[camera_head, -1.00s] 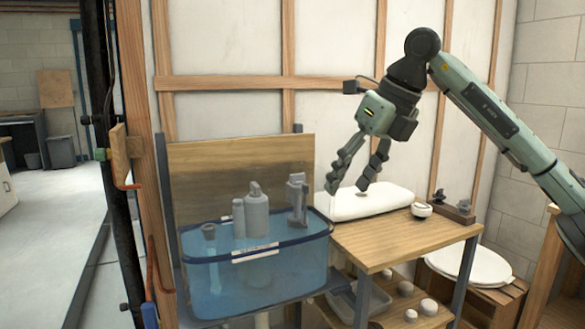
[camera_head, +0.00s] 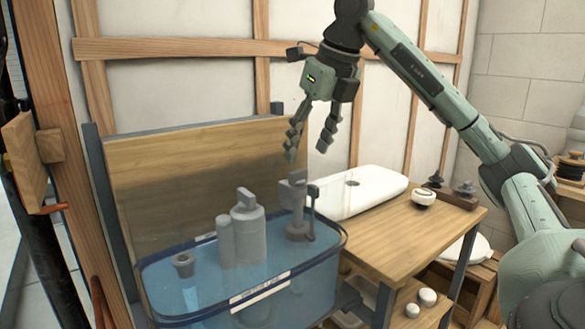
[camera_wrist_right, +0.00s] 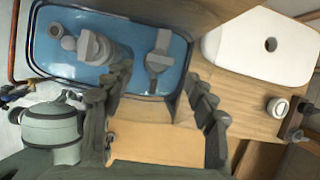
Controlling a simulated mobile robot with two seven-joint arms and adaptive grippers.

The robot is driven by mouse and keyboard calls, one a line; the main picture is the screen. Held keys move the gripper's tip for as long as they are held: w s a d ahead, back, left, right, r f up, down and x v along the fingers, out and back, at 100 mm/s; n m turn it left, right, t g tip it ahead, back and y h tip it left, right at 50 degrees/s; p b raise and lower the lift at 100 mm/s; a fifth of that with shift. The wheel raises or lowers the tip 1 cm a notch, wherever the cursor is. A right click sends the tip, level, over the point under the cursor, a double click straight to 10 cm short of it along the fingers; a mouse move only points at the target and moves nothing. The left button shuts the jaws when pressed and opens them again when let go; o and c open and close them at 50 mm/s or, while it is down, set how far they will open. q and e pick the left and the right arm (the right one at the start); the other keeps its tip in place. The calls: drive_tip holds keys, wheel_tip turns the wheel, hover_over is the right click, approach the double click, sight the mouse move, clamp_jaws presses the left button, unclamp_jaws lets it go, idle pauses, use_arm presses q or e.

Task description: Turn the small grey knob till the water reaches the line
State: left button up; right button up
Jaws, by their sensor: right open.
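A clear blue tank (camera_head: 338,262) of water holds several grey fittings. A tall grey fitting (camera_head: 297,218) with a small side part stands at its right end; which part is the small grey knob I cannot tell. It also shows in the right wrist view (camera_wrist_right: 158,62). A thick grey cylinder (camera_head: 249,236) stands mid-tank, and a short cup-like piece (camera_head: 183,265) at left. A pale strip (camera_head: 260,291) marks the tank's front; the line itself is unclear. My right gripper (camera_head: 307,152) is open and empty, pointing down above the tall fitting, apart from it. My left gripper is not in view.
A white lid (camera_head: 370,188) lies on the wooden bench (camera_head: 385,245) right of the tank, with a small white round piece (camera_head: 424,197) beside it. A wooden board (camera_head: 190,175) rises behind the tank. The air around my right gripper is free.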

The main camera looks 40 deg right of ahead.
sight(300, 172)
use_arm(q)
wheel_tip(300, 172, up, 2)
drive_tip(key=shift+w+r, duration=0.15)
use_arm(e)
drive_tip(key=x, duration=0.5)
drive_tip(key=shift+f, duration=0.4)
drive_tip(key=c, duration=1.2)
drive_tip(key=shift+o, duration=0.2)
drive_tip(key=shift+d+n+y, duration=0.1)
drive_tip(key=shift+n+y, duration=0.2)
drive_tip(key=shift+n, duration=0.4)
drive_tip(key=shift+n+y+p, duration=0.35)
drive_tip(key=shift+n+y, duration=0.15)
drive_tip(key=shift+n, duration=0.9)
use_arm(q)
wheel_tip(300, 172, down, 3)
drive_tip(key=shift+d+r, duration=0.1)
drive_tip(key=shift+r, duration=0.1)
use_arm(e)
drive_tip(key=shift+w, duration=0.1)
drive_tip(key=o, duration=1.2)
drive_tip(key=shift+c, duration=0.2)
